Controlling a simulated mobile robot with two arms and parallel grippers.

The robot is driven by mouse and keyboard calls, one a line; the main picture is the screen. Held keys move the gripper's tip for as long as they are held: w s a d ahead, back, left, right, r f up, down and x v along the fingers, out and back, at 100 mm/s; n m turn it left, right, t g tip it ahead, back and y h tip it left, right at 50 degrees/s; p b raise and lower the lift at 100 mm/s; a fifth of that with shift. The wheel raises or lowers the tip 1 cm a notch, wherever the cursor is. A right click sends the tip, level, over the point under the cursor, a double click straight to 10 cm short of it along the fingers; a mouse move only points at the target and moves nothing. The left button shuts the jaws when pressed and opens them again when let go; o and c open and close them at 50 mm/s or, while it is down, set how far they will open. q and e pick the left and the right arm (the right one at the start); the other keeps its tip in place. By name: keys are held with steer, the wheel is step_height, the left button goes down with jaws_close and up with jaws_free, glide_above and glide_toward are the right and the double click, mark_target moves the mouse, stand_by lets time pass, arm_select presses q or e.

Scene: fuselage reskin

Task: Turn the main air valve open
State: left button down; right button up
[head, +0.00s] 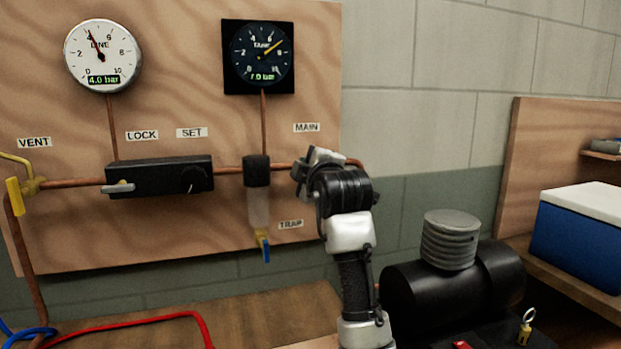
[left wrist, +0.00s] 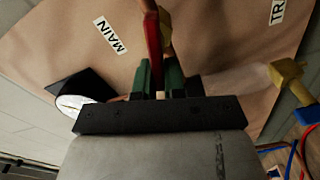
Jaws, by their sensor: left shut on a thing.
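The MAIN label (head: 306,127) is on the wooden panel, just above my left gripper (head: 312,170). The main air valve is hidden behind that gripper in the head view. In the left wrist view the valve's red lever (left wrist: 153,42) stands between the green fingers of my left gripper (left wrist: 166,78), with a bit of brass body (left wrist: 167,36) beside it. The gripper is shut on the lever. The MAIN label also shows in the left wrist view (left wrist: 111,35). My right gripper is not in view.
The LINE gauge (head: 102,56) reads 4.0 bar and the TANK gauge (head: 258,55) reads 7.0 bar. The TRAP drain (head: 258,207) hangs left of my arm. A black compressor (head: 440,290) stands to its right. A blue cooler (head: 580,240) sits farther right.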

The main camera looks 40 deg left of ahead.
arm_select(q)
steer(key=shift+f+n, duration=0.3)
steer(key=shift+n, duration=0.1)
steer(key=shift+f+n+b, duration=0.15)
steer(key=shift+n+b, duration=0.3)
steer(key=shift+n, duration=0.25)
steer(key=shift+f+n+b, duration=0.15)
steer(key=shift+n+b, duration=0.15)
steer(key=shift+n, duration=0.4)
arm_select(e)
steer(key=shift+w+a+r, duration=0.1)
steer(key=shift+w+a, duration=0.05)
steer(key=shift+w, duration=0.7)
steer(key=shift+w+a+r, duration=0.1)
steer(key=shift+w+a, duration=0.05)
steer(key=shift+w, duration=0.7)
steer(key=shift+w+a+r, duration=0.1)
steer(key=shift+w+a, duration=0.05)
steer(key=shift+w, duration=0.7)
arm_select(q)
steer(key=c, duration=1.2)
jaws_free()
steer(key=shift+s, duration=0.1)
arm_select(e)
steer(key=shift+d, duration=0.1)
